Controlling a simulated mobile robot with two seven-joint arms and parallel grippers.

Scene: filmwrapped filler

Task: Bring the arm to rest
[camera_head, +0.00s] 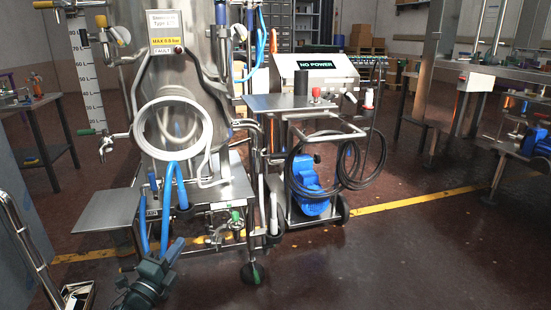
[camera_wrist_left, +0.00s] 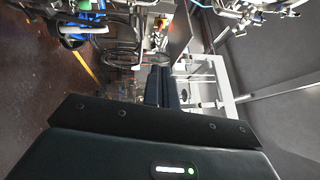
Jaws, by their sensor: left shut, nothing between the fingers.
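My left gripper (camera_wrist_left: 160,72) shows in the left wrist view, its dark fingers together beyond its black body, with nothing between them. It is in open air, clear of the equipment seen beyond it. I cannot clearly make out either gripper in the head view. My right gripper is not seen.
A steel tank (camera_head: 180,50) with coiled hose stands left of centre. Beside it is a wheeled cart with a "NO POWER" panel (camera_head: 318,64), black hoses and a blue pump (camera_head: 308,190). A dark motor (camera_head: 147,282) sits low in front. The floor at lower right is clear.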

